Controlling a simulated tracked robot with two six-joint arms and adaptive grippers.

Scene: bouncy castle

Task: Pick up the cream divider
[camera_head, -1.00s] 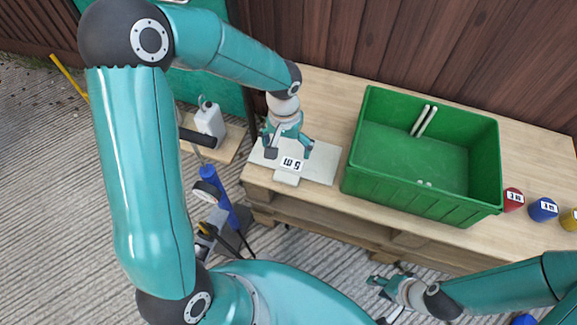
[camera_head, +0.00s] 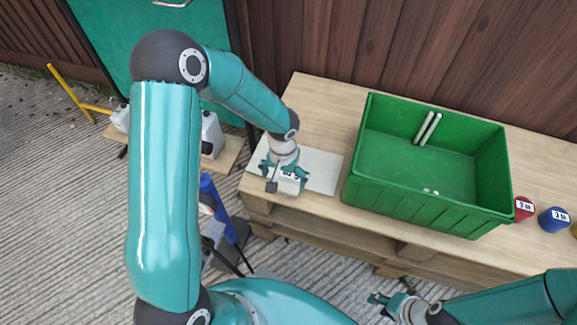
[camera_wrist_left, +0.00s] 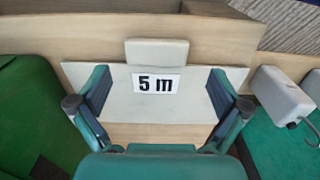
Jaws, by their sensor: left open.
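The cream divider (camera_head: 322,170) is a flat pale board with a small tab and a black-on-white "5 m" label. It lies on the left end of the wooden bench. My left gripper (camera_head: 286,180) is open and points down over its label end, partly covering it. In the left wrist view the divider (camera_wrist_left: 158,52) lies below the open fingers, with the label between them; I cannot tell whether they touch it. My right gripper (camera_head: 384,306) is low at the front of the bench, and its finger opening is unclear.
A green crate (camera_head: 425,215) with white rods inside stands right of the divider. A red pot (camera_head: 523,208) and a blue pot (camera_head: 555,219) are at its right. Bare bench lies behind the divider.

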